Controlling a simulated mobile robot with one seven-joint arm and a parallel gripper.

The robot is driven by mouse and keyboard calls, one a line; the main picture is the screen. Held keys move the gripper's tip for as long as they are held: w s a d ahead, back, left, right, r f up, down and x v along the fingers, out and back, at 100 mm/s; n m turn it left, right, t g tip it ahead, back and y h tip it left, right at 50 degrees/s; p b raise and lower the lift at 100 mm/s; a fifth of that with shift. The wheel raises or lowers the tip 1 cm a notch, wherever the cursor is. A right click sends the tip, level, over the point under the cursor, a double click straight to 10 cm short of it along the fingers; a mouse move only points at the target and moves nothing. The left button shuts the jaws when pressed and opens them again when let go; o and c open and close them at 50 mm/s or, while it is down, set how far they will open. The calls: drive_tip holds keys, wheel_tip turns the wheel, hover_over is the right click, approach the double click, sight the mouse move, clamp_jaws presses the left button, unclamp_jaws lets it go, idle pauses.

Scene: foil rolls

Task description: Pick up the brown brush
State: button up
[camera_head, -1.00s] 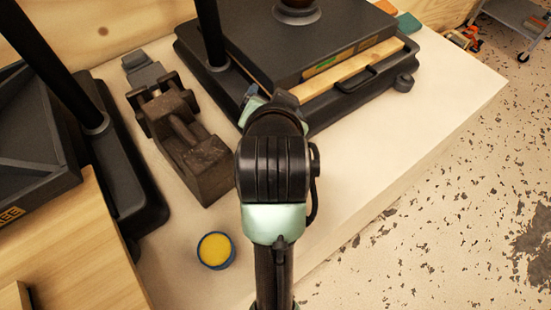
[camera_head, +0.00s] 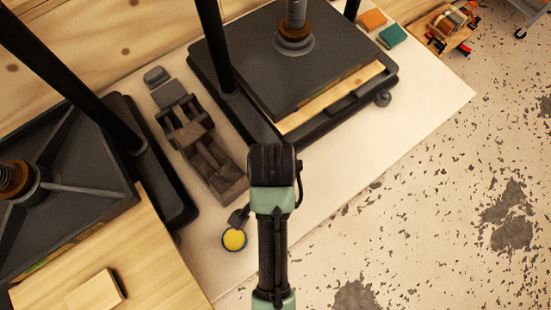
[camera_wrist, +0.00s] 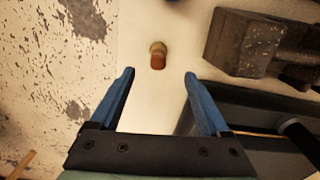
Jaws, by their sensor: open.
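A small brown piece with a tan top (camera_wrist: 158,56), which looks like the brown brush, is on the pale tabletop in the wrist view. Its full shape is too small to tell. My gripper (camera_wrist: 159,74) has its two blue fingers spread wide and empty. The brown piece appears between and just beyond the fingertips, touching neither.
A yellow-topped round tin (camera_head: 234,239) is left of my arm. A dark vise-like block (camera_head: 205,150) lies behind it. A black press (camera_head: 290,75) is at the back, another (camera_head: 60,190) at left. Speckled floor (camera_head: 440,200) lies right of the table (camera_head: 350,170).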

wheel_tip(320, 180, down, 6)
drive_tip(key=shift+r, duration=0.1)
drive_tip(key=shift+d+f+p, duration=0.15)
drive_tip(key=shift+f+p, duration=0.3)
drive_tip(key=shift+f, duration=0.85)
drive_tip(key=shift+d+f+p, duration=0.1)
drive_tip(key=shift+f+p, duration=0.3)
drive_tip(key=shift+f, duration=0.9)
clamp_jaws()
